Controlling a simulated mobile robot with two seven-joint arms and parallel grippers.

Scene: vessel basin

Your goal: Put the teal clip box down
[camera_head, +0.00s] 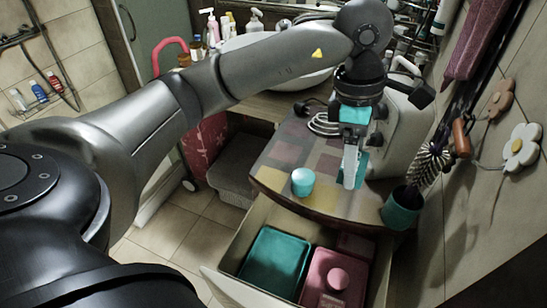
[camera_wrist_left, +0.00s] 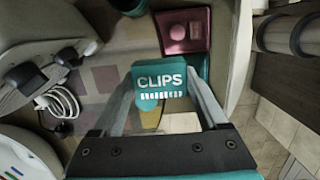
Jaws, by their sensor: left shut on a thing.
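The teal clip box (camera_wrist_left: 160,79), with white "CLIPS" lettering, is between the two fingers of my left gripper (camera_wrist_left: 165,100) in the wrist view. In the head view my left gripper (camera_head: 351,168) points down over the right part of the patterned cabinet top (camera_head: 325,195). A teal strip of the box (camera_head: 363,170) shows beside the finger. The gripper is shut on the box. I cannot tell whether the box's underside touches the top. My right gripper is not in view.
A round teal jar (camera_head: 303,182) stands left of the box. Below is an open drawer (camera_head: 233,247) with a teal tray (camera_head: 273,262) and pink containers (camera_head: 335,277). A teal cup (camera_head: 401,210) with a brush is at right. A coiled cable (camera_head: 324,124) lies behind.

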